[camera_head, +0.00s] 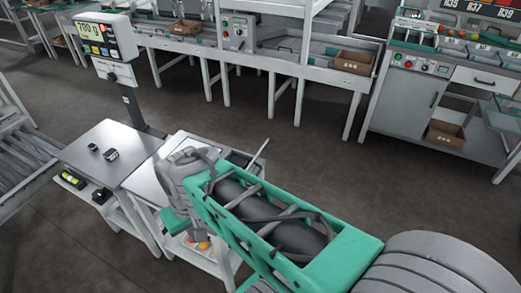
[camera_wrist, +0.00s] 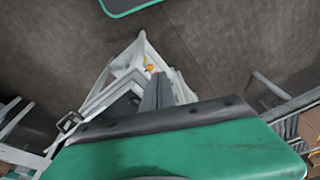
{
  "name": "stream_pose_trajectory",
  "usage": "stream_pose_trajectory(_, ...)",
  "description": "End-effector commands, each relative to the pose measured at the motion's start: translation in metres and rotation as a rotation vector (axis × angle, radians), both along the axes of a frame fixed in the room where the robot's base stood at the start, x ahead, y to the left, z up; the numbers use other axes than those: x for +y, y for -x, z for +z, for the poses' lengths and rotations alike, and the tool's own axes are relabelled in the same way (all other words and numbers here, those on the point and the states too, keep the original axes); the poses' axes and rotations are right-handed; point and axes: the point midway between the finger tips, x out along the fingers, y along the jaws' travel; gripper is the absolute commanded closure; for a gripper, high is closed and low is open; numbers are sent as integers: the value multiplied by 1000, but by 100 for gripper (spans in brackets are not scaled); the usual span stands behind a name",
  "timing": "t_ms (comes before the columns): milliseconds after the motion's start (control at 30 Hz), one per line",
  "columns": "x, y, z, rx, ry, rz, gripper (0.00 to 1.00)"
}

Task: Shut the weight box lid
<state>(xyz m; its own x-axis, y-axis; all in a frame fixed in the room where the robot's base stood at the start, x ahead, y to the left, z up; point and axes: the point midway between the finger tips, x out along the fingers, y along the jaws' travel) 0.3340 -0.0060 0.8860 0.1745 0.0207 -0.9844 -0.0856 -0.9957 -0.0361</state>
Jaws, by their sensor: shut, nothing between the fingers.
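A grey open-topped box (camera_head: 236,158) shows partly behind my arm, at the right end of the pale bench. A thin grey panel or bar (camera_head: 261,151) rises tilted at its right side; it looks like the raised lid, but I cannot be sure. My arm hides most of the box. My gripper shows in the wrist view (camera_wrist: 157,92) as narrow grey fingers beyond the green hand, shut and empty. Its fingertips are hidden in the head view. I cannot tell whether the fingers touch anything.
A scale with a grey plate (camera_head: 105,139) and a display post (camera_head: 107,37) stands left of my arm. A roller conveyor (camera_head: 30,160) is at far left. Workbenches line the back, with open floor (camera_head: 300,140) between.

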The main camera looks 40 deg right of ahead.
Motion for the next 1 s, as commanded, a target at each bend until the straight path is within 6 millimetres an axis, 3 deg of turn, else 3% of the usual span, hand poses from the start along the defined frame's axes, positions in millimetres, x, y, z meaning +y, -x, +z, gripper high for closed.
stream_pose_trajectory(33,-5,-2,30,6,-12,-43,100)
stream_pose_trajectory(167,-27,-13,59,21,-84,-279,100)
stream_pose_trajectory(367,-79,-35,51,41,-247,-784,100)
stream_pose_trajectory(533,-146,-43,44,64,-440,-1308,100)
stream_pose_trajectory(667,-220,-30,38,95,-662,-1818,100)
stream_pose_trajectory(800,-288,3,33,144,-918,-2275,100)
stream_pose_trajectory(900,-311,20,32,173,-1033,-2443,100)
stream_pose_trajectory(1000,-318,24,31,185,-1079,-2504,100)
